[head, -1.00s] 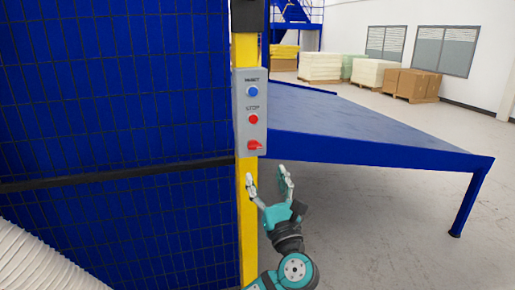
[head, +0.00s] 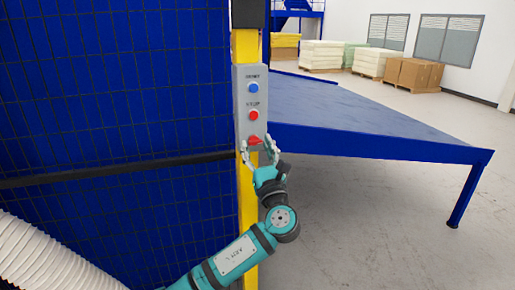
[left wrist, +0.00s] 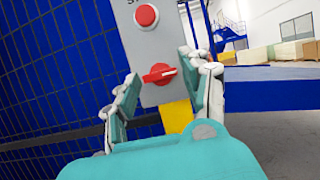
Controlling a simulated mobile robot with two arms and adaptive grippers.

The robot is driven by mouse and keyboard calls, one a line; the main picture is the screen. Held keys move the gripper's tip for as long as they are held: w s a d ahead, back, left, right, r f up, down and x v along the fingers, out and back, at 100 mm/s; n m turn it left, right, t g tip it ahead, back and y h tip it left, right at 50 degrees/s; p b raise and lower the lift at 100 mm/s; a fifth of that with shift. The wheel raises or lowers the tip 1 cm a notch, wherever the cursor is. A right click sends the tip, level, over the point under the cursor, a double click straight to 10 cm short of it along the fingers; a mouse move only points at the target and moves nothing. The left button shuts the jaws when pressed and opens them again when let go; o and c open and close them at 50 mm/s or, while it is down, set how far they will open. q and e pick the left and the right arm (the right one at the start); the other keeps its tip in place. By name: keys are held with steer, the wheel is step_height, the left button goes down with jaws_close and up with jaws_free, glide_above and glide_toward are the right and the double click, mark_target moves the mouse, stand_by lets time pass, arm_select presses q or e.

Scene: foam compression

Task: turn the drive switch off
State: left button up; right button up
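The drive switch is a red rotary knob (head: 254,140) at the bottom of a grey control box (head: 242,98) on a yellow post. In the left wrist view the red knob (left wrist: 159,73) shows its handle lying roughly level, slightly tilted. My left gripper (head: 257,147) is open, its two fingers spread either side of the knob at the lower end of the box. In the left wrist view the left gripper (left wrist: 160,90) has the knob between and beyond its fingertips, with no clear contact. My right gripper is not in view.
A blue button (head: 253,88) and a red stop button (head: 254,115) sit above the knob. A blue mesh fence (head: 110,80) stands left of the yellow post (head: 247,210). A blue table (head: 370,120) extends to the right. A white ribbed hose (head: 45,260) lies lower left.

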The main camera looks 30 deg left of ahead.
arm_select(q)
steer(key=c, duration=0.8)
